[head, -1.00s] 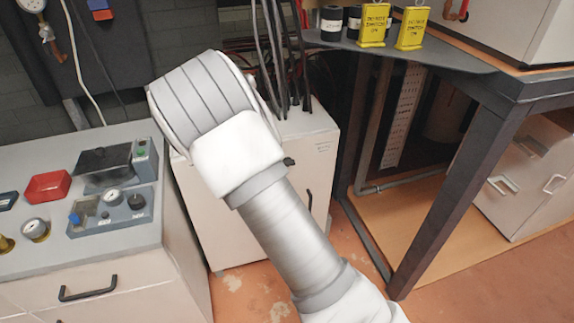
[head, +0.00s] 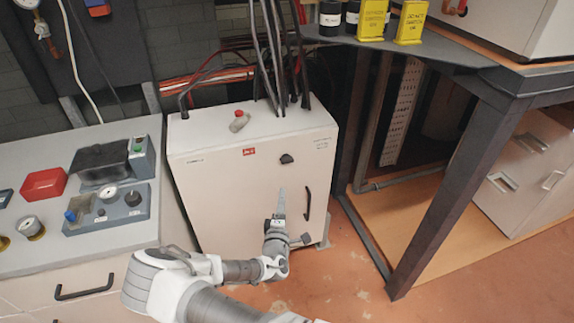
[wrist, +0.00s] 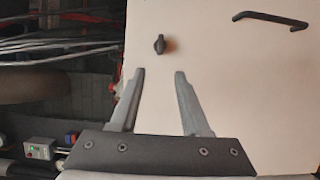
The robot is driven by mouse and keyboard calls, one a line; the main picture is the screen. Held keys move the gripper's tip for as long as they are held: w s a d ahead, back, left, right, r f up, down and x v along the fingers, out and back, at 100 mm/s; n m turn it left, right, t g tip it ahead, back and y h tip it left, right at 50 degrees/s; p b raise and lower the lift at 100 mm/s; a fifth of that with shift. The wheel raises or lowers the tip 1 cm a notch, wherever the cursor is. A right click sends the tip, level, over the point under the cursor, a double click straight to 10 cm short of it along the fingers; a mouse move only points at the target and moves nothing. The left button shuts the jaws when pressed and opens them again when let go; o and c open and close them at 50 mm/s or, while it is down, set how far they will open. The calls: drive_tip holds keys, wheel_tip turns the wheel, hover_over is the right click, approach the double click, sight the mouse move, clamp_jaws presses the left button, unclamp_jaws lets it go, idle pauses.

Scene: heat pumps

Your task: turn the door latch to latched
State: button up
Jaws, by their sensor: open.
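The door latch (head: 287,159) is a small dark knob high on the front of a cream cabinet (head: 230,190). In the wrist view the latch (wrist: 160,44) stands out from the pale door, just beyond and roughly between my fingertips. Its exact turned position is hard to read. My gripper (head: 281,200) is in front of the door, below the latch in the head view, pointing up. In the wrist view my gripper (wrist: 160,72) is open, with nothing between its fingers and a visible gap to the latch.
A dark door handle (head: 307,203) is right of my gripper. A grey bench (head: 30,160) with instruments stands at left. A dark table leg (head: 450,195) stands at right.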

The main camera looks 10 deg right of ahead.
sight(287, 163)
drive_tip(key=x, duration=1.7)
drive_tip(key=shift+w+f, duration=0.1)
drive_tip(key=shift+w, duration=0.05)
clamp_jaws()
